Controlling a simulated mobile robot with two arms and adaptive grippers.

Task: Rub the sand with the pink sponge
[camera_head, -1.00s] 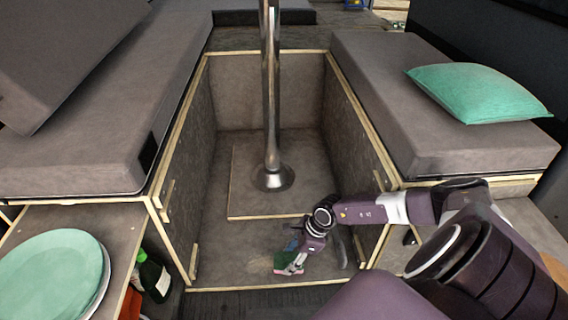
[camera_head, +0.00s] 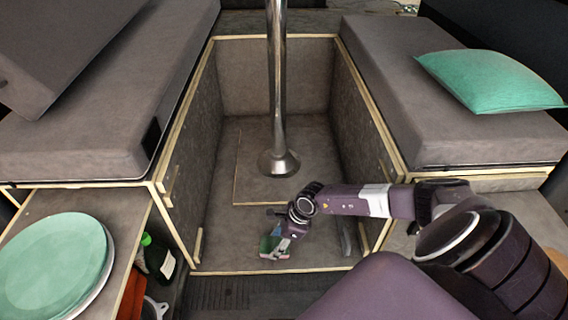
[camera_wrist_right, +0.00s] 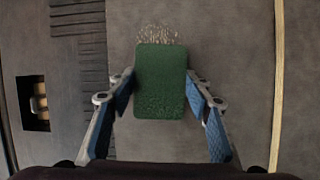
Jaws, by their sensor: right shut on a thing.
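The sponge has a green face (camera_wrist_right: 160,82) in the right wrist view, and in the head view it is a small green block (camera_head: 266,245) with a thin pinkish lower edge. My right gripper (camera_head: 274,246) is shut on it, with one finger on each side, low over the floor of the well near its front edge. In the right wrist view the gripper (camera_wrist_right: 158,90) holds the sponge centred. The sand (camera_wrist_right: 158,33) is a pale speckled patch just beyond the sponge's far edge; the sponge may hide part of it. I cannot tell whether sponge and floor touch. My left gripper is out of view.
A metal post (camera_head: 277,100) rises from the well floor behind the gripper. Wood-edged benches flank the well, with a teal pillow (camera_head: 488,82) on the right one. At left, a plate (camera_head: 55,262) lies on a shelf beside a green-capped bottle (camera_head: 157,258).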

